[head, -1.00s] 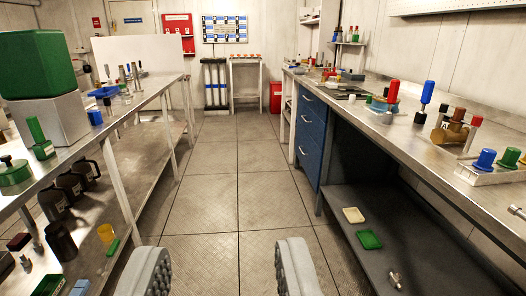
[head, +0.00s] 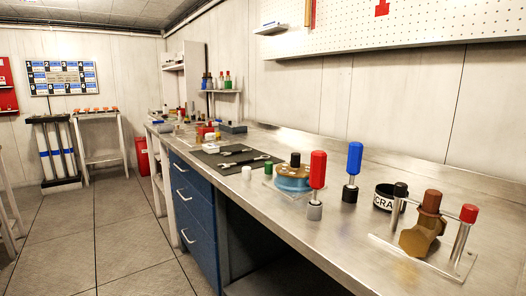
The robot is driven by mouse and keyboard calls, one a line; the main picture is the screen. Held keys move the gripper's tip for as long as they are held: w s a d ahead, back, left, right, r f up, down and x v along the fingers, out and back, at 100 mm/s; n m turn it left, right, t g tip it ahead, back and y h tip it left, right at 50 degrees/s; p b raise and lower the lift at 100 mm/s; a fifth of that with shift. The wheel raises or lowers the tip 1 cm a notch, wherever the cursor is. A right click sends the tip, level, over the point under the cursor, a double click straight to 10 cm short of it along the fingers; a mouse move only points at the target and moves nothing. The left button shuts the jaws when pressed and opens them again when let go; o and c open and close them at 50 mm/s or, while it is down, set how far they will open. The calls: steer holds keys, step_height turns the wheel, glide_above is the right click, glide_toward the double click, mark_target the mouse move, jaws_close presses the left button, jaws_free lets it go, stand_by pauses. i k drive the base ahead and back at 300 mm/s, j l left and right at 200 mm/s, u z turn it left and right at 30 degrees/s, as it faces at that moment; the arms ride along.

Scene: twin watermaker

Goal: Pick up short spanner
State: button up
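Two metal tools that look like spanners lie on a dark mat (head: 213,158) on the steel workbench (head: 330,236). One spanner (head: 236,152) lies farther back on the mat. The other spanner (head: 243,163) lies nearer the front. They are small in the picture, and I cannot tell which is the short one. My gripper is not in view.
Near the mat stand a white cap (head: 246,173), a blue round fitting (head: 293,180), a red-handled tool (head: 317,180) and a blue-handled tool (head: 353,168). A brass valve on a stand (head: 422,232) is at right. Blue drawers (head: 194,212) are below. Floor (head: 130,235) at left is clear.

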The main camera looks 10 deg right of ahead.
mark_target(237, 152)
steer(key=i+j+z, duration=0.1)
steer(key=i+j, duration=0.2)
steer(key=i, duration=0.35)
steer(key=i+j+z, duration=0.1)
steer(key=i+j, duration=0.3)
steer(key=i, duration=0.25)
steer(key=i+j+z, duration=0.1)
steer(key=i+j, duration=0.35)
steer(key=i, duration=0.2)
steer(key=i+j+z, duration=0.1)
steer(key=i+j, duration=0.35)
steer(key=i, duration=0.2)
